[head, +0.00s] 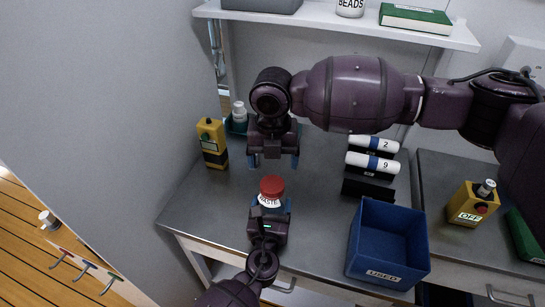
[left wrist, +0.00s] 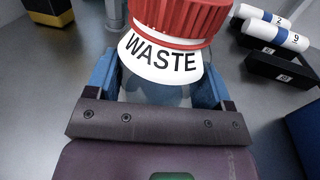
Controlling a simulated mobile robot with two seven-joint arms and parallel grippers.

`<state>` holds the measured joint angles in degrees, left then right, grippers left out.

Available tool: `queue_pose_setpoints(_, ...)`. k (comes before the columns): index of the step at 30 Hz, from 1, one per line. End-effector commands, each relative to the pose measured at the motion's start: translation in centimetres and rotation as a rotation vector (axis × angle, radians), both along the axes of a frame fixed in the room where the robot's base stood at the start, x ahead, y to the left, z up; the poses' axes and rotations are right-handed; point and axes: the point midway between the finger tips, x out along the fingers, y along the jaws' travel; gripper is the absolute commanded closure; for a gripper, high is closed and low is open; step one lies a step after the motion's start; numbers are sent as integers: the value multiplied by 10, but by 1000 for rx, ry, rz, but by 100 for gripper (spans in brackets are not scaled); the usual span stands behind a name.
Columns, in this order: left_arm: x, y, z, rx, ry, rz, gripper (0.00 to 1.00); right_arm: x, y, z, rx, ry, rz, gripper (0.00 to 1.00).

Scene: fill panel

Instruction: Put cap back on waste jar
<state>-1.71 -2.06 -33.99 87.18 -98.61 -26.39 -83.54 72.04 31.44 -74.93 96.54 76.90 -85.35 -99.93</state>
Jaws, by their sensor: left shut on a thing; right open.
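The waste jar (head: 269,201), with a white "WASTE" label, stands upright near the front edge of the bench. Its label also fills the middle of the left wrist view (left wrist: 160,62). The red ribbed cap (head: 271,186) sits on top of the jar; it also shows in the left wrist view (left wrist: 182,16). I cannot tell how tightly it is seated. My left gripper (head: 270,207) is shut on the jar's body below the label, a blue finger on each side. My right gripper (head: 273,160) is open and empty, pointing down just behind and above the cap.
A blue "USED" bin (head: 386,274) stands at the front right. Black racks with white-and-blue tubes (head: 372,162) stand behind it. A yellow button box (head: 212,143) is at the back left, and a yellow "OFF" box (head: 470,204) at right. A shelf (head: 330,17) overhangs the back.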

Motion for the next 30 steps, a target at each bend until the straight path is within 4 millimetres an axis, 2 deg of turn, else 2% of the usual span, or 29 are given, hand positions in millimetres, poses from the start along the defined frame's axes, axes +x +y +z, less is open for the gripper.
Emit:
queue_pose_setpoints(6, 0, 0, -1, 0, 1, 0, 91, 0, 1, 0, 5, 2, 284, 18)
queue_pose_setpoints(12, 0, 0, -1, 0, 1, 0, 91, 0, 1, 0, 7, 2, 449, 18)
queue_pose_setpoints(18, 0, 0, -1, 0, 1, 0, 91, 0, 1, 0, 7, 2, 501, 18)
queue_pose_setpoints(30, 0, 0, -1, 0, 1, 0, 91, 0, 1, -5, 7, 3, 500, 18)
